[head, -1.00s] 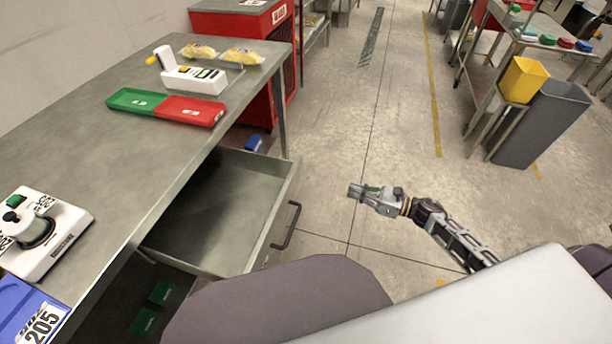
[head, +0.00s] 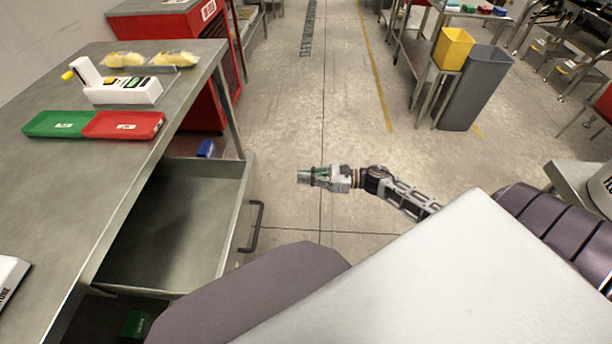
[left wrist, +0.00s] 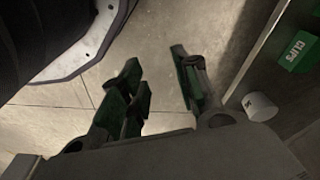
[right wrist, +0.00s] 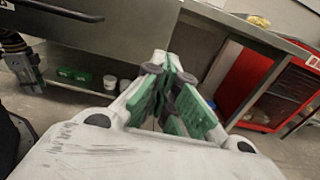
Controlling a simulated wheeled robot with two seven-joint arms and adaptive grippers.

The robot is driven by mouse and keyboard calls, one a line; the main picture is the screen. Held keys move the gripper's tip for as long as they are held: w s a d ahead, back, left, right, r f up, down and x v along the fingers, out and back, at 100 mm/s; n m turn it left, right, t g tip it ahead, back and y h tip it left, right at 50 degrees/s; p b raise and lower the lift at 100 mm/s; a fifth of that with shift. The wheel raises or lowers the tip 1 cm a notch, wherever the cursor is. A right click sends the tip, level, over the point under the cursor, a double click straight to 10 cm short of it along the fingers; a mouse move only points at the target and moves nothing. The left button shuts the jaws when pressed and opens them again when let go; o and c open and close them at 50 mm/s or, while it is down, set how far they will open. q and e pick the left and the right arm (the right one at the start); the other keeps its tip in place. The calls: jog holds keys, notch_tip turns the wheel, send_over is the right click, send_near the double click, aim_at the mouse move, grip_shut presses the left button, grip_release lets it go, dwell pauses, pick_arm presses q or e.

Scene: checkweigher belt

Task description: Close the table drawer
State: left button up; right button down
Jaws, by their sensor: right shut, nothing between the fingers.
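The table drawer (head: 165,225) is pulled out from under the metal table (head: 60,165) and looks empty. Its dark bar handle (head: 256,228) is on the front panel, facing right in the head view. My right gripper (head: 303,176) is shut and empty, to the right of the handle and apart from it, pointing left. Its closed fingers also show in the right wrist view (right wrist: 160,72).
Green and red trays (head: 123,125) and a white device (head: 122,90) stand on the table. A red cabinet (head: 190,60) is behind it. A green clips box (left wrist: 300,52) and white cup (left wrist: 259,107) are near my left gripper. Floor right of the drawer is clear.

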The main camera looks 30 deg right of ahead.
send_near(258, 174)
jog(key=x, duration=0.4)
jog(key=shift+w+f, duration=0.1)
jog(key=shift+f, duration=0.05)
jog(key=shift+x, duration=1.25)
pick_arm(q)
jog(key=shift+w+d+r, duration=0.2)
jog(key=shift+w+r, duration=0.05)
jog(key=shift+r, duration=0.45)
pick_arm(e)
jog(key=shift+w+a, duration=0.1)
jog(key=shift+a, duration=0.1)
pick_arm(q)
jog(key=shift+w, duration=0.1)
jog(key=shift+f, duration=0.1)
pick_arm(e)
jog(key=shift+w, duration=0.1)
